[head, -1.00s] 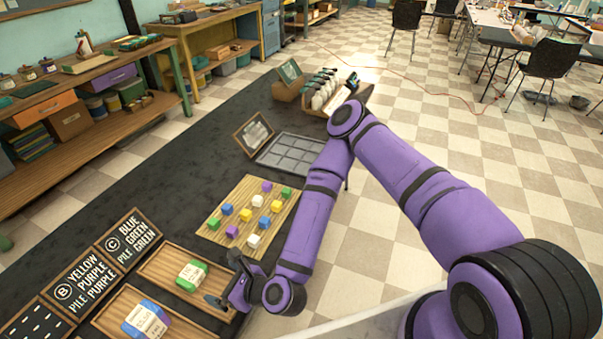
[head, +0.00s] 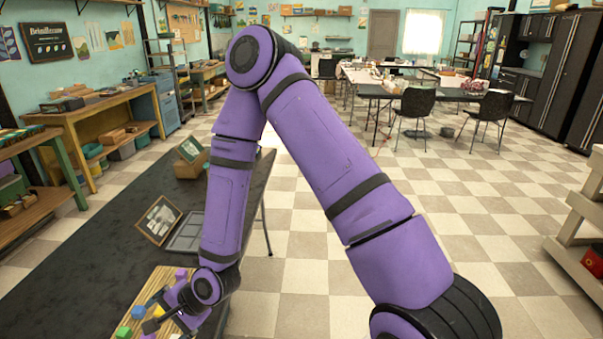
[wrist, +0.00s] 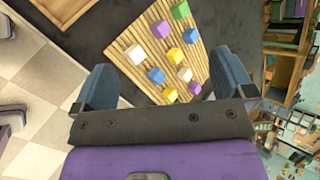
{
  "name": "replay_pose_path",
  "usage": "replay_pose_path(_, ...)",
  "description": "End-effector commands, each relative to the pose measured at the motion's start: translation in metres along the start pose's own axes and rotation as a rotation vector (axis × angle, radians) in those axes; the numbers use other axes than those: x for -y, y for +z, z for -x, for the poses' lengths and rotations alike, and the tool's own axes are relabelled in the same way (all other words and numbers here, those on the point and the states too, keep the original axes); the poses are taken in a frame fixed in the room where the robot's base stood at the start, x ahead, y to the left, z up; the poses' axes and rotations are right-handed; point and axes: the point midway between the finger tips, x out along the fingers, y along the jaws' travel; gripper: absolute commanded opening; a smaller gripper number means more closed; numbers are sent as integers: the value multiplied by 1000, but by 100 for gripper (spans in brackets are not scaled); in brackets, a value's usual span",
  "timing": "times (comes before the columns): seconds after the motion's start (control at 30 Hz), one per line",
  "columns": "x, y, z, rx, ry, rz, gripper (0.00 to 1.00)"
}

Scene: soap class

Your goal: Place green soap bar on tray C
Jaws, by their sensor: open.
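My gripper (head: 160,311) is low at the bottom of the head view, over a slatted wooden board (head: 172,273) of small coloured cubes. In the wrist view my gripper (wrist: 161,62) has its two blue-grey fingers wide apart, with nothing held between them. The board (wrist: 125,43) shows beyond the fingers. A green cube (wrist: 180,10) lies at its far corner in that view.
Further back is a wooden box with a green panel (head: 190,160). Checkered floor is open to the right of the table.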

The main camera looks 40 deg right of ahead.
Motion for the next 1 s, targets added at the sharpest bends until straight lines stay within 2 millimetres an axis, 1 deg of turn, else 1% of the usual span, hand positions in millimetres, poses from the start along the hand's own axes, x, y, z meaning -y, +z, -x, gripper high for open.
replay_pose_path(0.03, 10, -7, 12, -28, 13, 62, 100)
replay_pose_path(0.17, 29, -24, 42, -90, 69, 214, 100)
replay_pose_path(0.2, 34, -28, 52, -110, 87, 258, 100)
replay_pose_path(0.37, 56, -44, 97, -185, 160, 419, 100)
replay_pose_path(0.5, 73, -54, 140, -245, 226, 541, 100)
replay_pose_path(0.57, 79, -56, 159, -268, 255, 589, 100)
replay_pose_path(0.73, 93, -59, 217, -327, 334, 705, 100)
replay_pose_path(0.87, 100, -56, 262, -361, 391, 781, 100)
replay_pose_path(0.9, 101, -54, 276, -370, 408, 802, 100)
replay_pose_path(0.97, 102, -51, 297, -381, 433, 832, 100)
replay_pose_path(1.0, 102, -48, 311, -387, 448, 850, 100)
